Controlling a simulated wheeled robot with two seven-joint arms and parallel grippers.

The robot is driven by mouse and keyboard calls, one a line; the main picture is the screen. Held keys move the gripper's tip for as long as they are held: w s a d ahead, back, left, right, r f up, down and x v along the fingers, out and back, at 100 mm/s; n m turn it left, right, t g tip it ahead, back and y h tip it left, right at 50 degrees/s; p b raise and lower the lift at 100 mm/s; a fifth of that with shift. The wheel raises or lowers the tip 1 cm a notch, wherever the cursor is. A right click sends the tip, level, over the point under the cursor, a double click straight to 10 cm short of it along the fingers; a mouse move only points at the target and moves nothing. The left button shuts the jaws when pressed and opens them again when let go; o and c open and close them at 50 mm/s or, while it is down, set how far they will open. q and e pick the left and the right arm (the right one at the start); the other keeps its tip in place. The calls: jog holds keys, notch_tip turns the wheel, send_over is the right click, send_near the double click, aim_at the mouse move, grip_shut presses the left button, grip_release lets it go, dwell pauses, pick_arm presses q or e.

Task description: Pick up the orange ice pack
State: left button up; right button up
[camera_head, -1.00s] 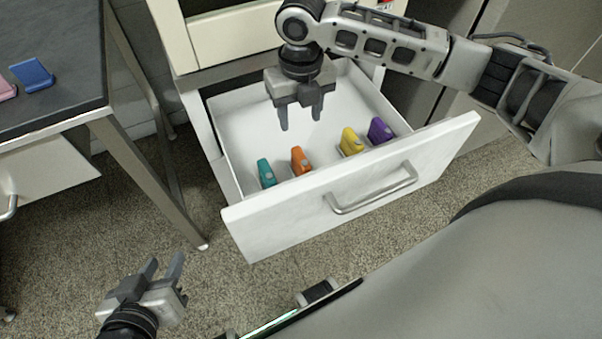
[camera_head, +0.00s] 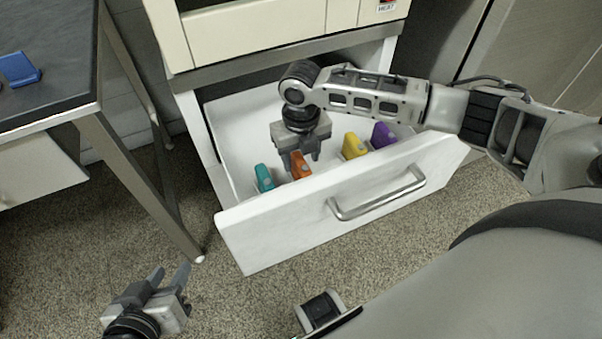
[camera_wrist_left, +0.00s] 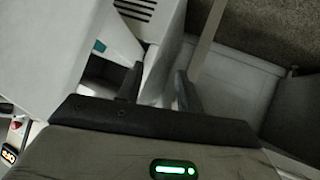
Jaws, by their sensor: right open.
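The orange ice pack (camera_head: 299,166) stands in the open white drawer, near its front wall, between a teal pack and a yellow pack. My right gripper (camera_head: 300,163) is inside the drawer, pointing down right at the orange pack. Its fingers are open and partly overlap the pack in the head view; I cannot tell whether they touch it. My left gripper (camera_head: 168,280) is low at the left, over the floor, away from the drawer. Its two fingers are spread and empty, and they also show in the left wrist view (camera_wrist_left: 160,88).
The teal pack (camera_head: 264,178) is close to the left of the orange one. The yellow pack (camera_head: 354,146) and purple pack (camera_head: 382,135) stand to the right. The drawer front (camera_head: 300,222) has a metal handle (camera_head: 378,195). A dark table (camera_head: 60,95) with a blue item (camera_head: 18,69) is at left.

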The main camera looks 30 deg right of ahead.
notch_tip(320, 180, down, 2)
jog(key=shift+f, duration=0.25)
jog(key=shift+c, duration=1.2)
grip_shut()
pick_arm(q)
jog(key=shift+s+d+r, duration=0.15)
jog(key=shift+d+r, duration=0.05)
jog(key=shift+r, duration=0.3)
pick_arm(e)
jog(key=shift+r, duration=0.1)
